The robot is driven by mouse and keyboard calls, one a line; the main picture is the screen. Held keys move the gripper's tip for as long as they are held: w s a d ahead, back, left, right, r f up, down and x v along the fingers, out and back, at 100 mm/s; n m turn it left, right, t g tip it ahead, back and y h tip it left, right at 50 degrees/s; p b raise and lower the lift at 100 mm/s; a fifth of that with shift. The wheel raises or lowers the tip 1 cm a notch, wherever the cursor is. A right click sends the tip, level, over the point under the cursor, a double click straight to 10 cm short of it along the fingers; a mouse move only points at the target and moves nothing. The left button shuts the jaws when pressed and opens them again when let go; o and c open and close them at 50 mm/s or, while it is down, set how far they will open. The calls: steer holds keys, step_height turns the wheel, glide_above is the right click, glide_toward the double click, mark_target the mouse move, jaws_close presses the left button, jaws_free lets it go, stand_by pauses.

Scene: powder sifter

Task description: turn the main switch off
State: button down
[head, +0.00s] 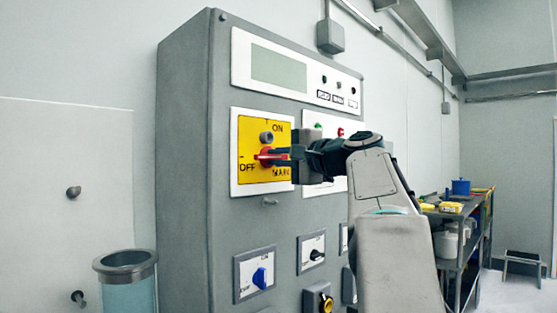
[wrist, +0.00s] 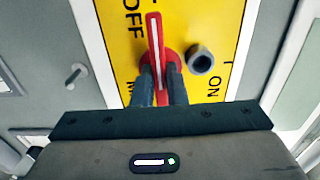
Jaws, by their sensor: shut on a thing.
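The main switch is a red handle (head: 266,156) on a yellow plate (head: 250,140) on the grey cabinet's front. The plate reads ON at the top and OFF at the left. The handle lies horizontal in the head view, its free end toward the left, just above OFF. In the wrist view the red handle (wrist: 154,40) has a white stripe and its tip lies beside the word OFF. My gripper (wrist: 162,85) is shut on the handle, one dark finger on each side. In the head view my gripper (head: 282,156) comes from the right and hides part of the plate.
A grey round peg (head: 267,138) sticks out just above the handle; the wrist view shows it too (wrist: 200,58). A blue knob (head: 260,278) and other switches sit lower on the cabinet (head: 185,150). A bench (head: 470,225) with items stands at the right.

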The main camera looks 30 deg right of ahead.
stand_by(0.3)
steer(key=c, duration=1.5)
jaws_free()
steer(key=shift+o, duration=0.2)
steer(key=shift+s, duration=0.1)
steer(key=b+v, duration=0.1)
steer(key=v, duration=1.2)
steer(key=shift+s+b, duration=0.35)
steer(key=shift+d, duration=0.1)
